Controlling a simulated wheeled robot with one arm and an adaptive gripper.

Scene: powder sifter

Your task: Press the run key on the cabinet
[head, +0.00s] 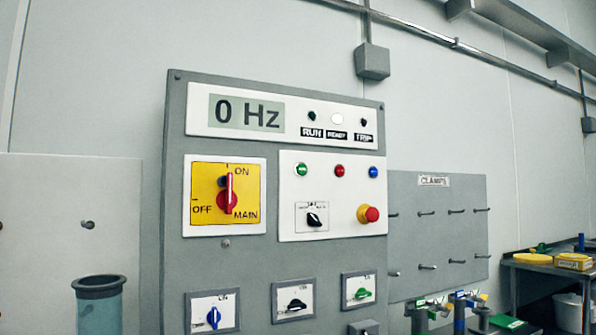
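The grey cabinet (275,83) stands upright in the middle of the head view. Its display (246,112) reads 0 Hz. Beside it the READY lamp (337,118) is bright white, and the RUN lamp (312,115) and TRIP lamp (363,121) are dark. Below is a white panel (290,234) with a green push button (301,169), a red one (339,170) and a blue one (373,172). I can read no label on these buttons. The red main switch (229,193) stands vertical, pointing at ON. My gripper is not in view.
A red emergency stop (368,214) and black selector (314,219) sit below the buttons. Blue (213,317), black (296,304) and green (361,293) knobs are lower. A CLAMPS pegboard (455,235) is right; a bluish cylinder (100,308) stands left.

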